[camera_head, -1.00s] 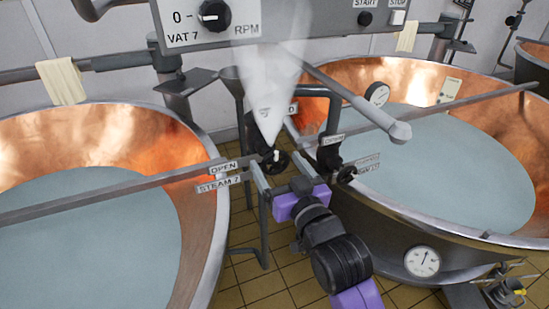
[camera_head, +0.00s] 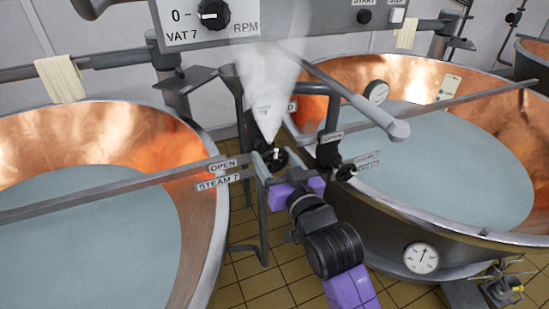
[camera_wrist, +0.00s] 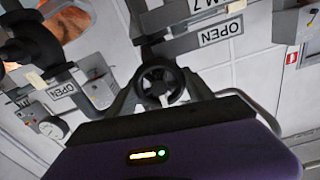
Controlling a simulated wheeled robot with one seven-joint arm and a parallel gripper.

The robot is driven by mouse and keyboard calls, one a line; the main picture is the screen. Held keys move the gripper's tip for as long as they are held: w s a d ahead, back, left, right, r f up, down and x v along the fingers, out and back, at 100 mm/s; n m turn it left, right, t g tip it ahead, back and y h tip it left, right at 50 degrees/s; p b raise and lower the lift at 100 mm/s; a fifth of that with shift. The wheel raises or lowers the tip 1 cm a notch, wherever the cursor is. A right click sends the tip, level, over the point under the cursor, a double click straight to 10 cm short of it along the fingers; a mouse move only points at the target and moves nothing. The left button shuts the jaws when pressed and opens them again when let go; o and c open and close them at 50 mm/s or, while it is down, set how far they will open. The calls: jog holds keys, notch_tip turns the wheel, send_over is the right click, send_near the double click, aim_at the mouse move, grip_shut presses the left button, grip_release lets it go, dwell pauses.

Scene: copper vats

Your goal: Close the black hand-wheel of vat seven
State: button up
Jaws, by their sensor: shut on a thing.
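The black hand-wheel (camera_head: 280,157) beside the STEAM 7 label (camera_head: 219,183) is at the centre of the head view, at the foot of a white steam plume (camera_head: 268,95). My gripper (camera_head: 273,163) reaches it from the front and is shut on it. In the wrist view the round spoked wheel (camera_wrist: 161,86) lies between the two finger tips (camera_wrist: 162,80). Part of the wheel is hidden by the fingers in the head view. An OPEN label (camera_head: 222,166) sits left of the wheel; it also shows in the wrist view (camera_wrist: 220,33).
Vat seven (camera_head: 209,258), copper-lined, is at left; another vat (camera_head: 455,237) is at right. A second black hand-wheel (camera_head: 346,172) is close on my gripper's right. A grey lever (camera_head: 355,98) slants above. The VAT 7 control panel (camera_head: 285,22) hangs overhead.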

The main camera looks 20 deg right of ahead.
aim_at(277, 163)
jog(key=shift+m, duration=1.2)
jog(key=o, duration=1.4)
jog(key=shift+c, duration=0.2)
jog(key=s+b, duration=0.1)
jog(key=s, duration=0.5)
jog(key=shift+s+f, duration=0.15)
jog(key=shift+s, duration=0.8)
